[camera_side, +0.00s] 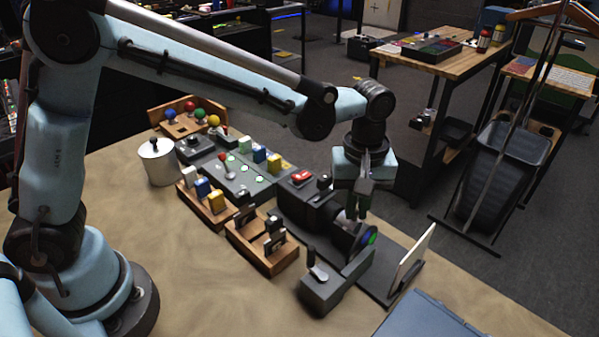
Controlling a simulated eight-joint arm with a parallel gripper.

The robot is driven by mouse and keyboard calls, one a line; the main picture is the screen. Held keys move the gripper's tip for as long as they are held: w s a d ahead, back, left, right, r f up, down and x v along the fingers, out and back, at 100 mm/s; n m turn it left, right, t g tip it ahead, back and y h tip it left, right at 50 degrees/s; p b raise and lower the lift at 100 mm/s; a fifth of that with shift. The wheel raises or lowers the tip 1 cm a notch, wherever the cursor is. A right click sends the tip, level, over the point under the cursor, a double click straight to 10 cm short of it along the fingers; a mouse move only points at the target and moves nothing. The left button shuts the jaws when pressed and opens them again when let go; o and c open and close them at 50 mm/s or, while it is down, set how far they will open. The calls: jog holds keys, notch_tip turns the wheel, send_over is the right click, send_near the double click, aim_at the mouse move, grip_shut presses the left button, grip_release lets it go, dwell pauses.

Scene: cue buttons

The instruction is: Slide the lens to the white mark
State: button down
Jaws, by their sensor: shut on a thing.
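The lens (370,238), a round dark-rimmed piece with a green and blue face, sits at the front of a dark projector-like body (317,207). It faces a tilted white panel (414,257) on the right. My gripper (356,212) points down just above and behind the lens face, with its fingers shut on the lens assembly. The exact contact is small and partly hidden by the fingers. I cannot make out a white mark near the lens; it may be hidden or too small.
A dark box with a lever (325,283) stands in front of the lens. A wooden rack with dark pieces (262,243) is to its left. Behind are a button panel (245,178), colored blocks and a metal pot (157,162). Bare tabletop lies at the front left.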

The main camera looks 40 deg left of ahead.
jog(key=c, duration=1.1)
grip_release()
jog(key=shift+c, duration=0.2)
notch_tip(320, 180, up, 12)
jog(key=shift+a, duration=0.1)
jog(key=s+a+f+m+t, duration=0.3)
jog(key=s+a+m, duration=0.1)
jog(key=a, duration=0.4)
jog(key=s+a+f+m+t, duration=0.3)
jog(key=s+a+m+t, duration=0.1)
jog(key=s+a, duration=0.3)
jog(key=shift+a+m, duration=0.5)
jog(key=shift+a, duration=0.75)
